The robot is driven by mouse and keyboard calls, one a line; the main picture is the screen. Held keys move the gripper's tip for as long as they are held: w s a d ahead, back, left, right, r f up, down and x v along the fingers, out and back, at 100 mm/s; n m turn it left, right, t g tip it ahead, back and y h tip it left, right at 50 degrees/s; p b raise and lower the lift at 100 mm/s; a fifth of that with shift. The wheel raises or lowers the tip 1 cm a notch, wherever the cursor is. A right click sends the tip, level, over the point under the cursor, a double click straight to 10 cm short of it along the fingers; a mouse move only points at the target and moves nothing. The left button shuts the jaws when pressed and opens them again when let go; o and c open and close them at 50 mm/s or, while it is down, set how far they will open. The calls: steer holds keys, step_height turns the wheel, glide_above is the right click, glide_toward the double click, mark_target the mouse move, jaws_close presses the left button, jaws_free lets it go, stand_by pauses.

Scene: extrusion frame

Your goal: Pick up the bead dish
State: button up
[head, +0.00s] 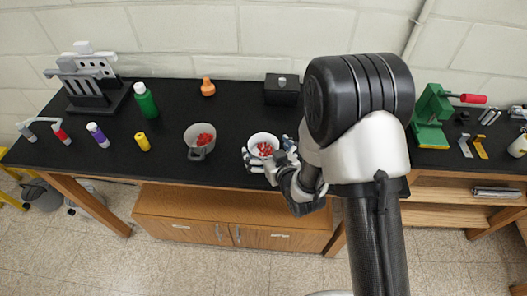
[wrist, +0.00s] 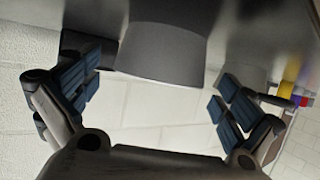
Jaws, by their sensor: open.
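A small white dish with red pieces in it (head: 263,139) stands on the black bench top, and I take it for the bead dish. My gripper (head: 266,157) is low at its near side, with a finger toward each side of the dish. In the wrist view my gripper (wrist: 158,92) is open, its blue-padded fingers wide apart. A plain grey curved wall, which looks like the dish's side (wrist: 160,52), lies between and beyond them. There is a visible gap to the right finger; contact on the left is unclear.
A grey handled pot with red pieces (head: 194,142) stands left of the dish. A black box (head: 282,91) is behind. My arm hides the bench to the right.

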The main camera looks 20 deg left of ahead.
steer(key=shift+x, duration=1.25)
steer(key=shift+c, duration=0.6)
steer(key=c, duration=1)
steer(key=shift+c, duration=0.2)
